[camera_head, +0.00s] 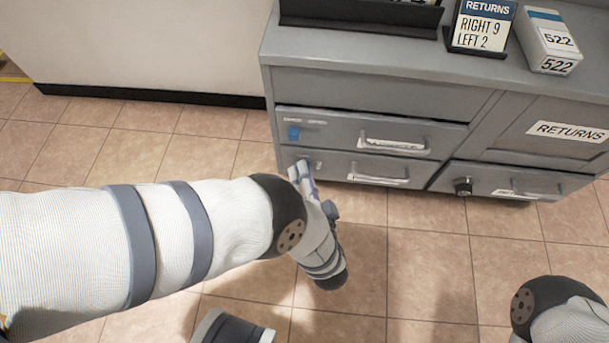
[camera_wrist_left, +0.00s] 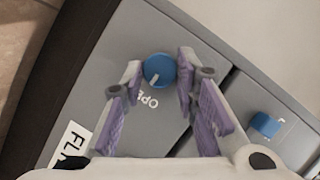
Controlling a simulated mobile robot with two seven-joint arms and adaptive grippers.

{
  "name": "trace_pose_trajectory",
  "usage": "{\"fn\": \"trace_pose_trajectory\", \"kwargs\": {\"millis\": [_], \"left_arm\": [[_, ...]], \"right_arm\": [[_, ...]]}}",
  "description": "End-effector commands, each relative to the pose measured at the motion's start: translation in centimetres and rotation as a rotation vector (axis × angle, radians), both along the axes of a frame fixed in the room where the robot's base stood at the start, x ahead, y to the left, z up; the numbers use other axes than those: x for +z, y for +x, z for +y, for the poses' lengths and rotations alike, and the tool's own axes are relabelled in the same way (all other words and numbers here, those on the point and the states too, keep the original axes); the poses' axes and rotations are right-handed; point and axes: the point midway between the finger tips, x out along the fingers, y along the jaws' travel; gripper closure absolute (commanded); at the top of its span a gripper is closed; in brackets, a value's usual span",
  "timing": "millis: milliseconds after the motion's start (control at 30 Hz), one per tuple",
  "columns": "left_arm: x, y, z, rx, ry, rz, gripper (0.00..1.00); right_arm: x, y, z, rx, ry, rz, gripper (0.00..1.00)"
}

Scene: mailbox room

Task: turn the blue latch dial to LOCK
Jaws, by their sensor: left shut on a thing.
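The blue latch dial (camera_wrist_left: 159,69) is a round knob on a grey drawer front in the left wrist view. Its white pointer line faces down in the picture, toward the partly hidden "OPEN" lettering (camera_wrist_left: 149,101). My left gripper (camera_wrist_left: 161,64) has its purple-padded fingers on either side of the dial and is shut on it. In the head view my left gripper (camera_head: 301,171) is at the left end of the lower drawer, and hides the dial there. The "LOCK" mark is not visible. My right gripper is out of view.
A second blue latch (camera_head: 293,133) is on the drawer above; it also shows in the left wrist view (camera_wrist_left: 265,125). The drawers have bar handles (camera_head: 395,143). A black knob (camera_head: 463,187) is on the right drawer. A returns sign (camera_head: 481,27) stands on the cabinet top. The tiled floor is clear.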

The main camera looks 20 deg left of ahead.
Motion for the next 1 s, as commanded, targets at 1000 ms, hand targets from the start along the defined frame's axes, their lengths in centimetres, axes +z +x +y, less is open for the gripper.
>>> {"fn": "trace_pose_trajectory", "kwargs": {"millis": [1000], "left_arm": [[0.6, -0.2, 0.6, 0.002, -0.684, -0.197, 1.0]], "right_arm": [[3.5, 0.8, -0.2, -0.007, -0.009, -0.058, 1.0]]}}
